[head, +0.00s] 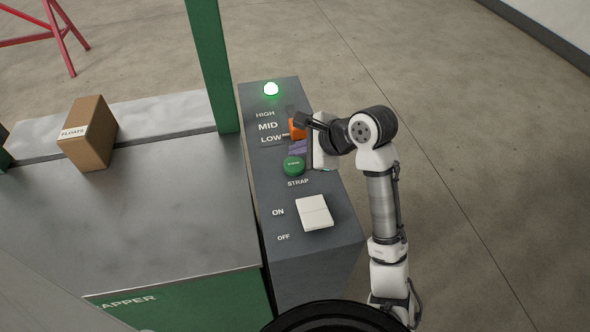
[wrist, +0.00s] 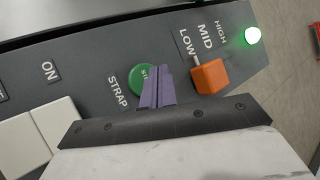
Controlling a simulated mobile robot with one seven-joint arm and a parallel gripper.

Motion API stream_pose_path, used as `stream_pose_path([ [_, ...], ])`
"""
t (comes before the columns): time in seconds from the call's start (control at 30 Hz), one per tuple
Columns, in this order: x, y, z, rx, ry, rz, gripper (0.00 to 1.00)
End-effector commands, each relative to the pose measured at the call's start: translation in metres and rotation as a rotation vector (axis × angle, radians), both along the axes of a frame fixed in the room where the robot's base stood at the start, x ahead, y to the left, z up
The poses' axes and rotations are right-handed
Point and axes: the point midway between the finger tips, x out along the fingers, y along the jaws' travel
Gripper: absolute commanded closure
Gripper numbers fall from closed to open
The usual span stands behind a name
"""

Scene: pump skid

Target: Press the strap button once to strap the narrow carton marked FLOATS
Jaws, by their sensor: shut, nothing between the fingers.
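The narrow carton marked FLOATS (head: 88,136) stands on the strapping machine's table at the left of the head view, its label facing left. No strap shows on its visible faces. The green strap button (head: 293,166) is on the grey control panel, above the word STRAP. In the wrist view the strap button (wrist: 143,80) is partly hidden behind my gripper's purple fingers. My gripper (head: 298,147) is shut and empty, close over the button's edge. I cannot tell whether the fingertips touch it.
An orange selector lever (wrist: 208,76) stands close to my fingers, by LOW. A green lamp (head: 271,89) glows at the panel's far end. A white ON/OFF rocker (head: 314,212) sits nearer. A green arch post (head: 213,65) rises beside the panel. Floor on the right is clear.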

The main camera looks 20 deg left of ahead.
Motion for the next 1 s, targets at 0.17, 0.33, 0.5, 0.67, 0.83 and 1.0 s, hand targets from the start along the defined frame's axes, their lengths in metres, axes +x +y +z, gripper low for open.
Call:
stream_pose_path([
  [0.17, 0.0065, 0.0013, -0.0103, 0.0, -0.001, -0.001, 1.0],
  [0.33, 0.007, 0.0015, -0.0104, 0.0, -0.002, 0.0, 1.0],
  [0.5, 0.007, 0.0014, -0.0104, 0.0, -0.002, 0.0, 1.0],
  [0.67, 0.0069, 0.0014, -0.0104, 0.0, -0.002, 0.0, 1.0],
  [0.83, 0.007, 0.0013, -0.0105, 0.0, -0.002, 0.0, 1.0],
  [1.0, 0.0069, 0.0014, -0.0104, 0.0, -0.002, 0.0, 1.0],
])
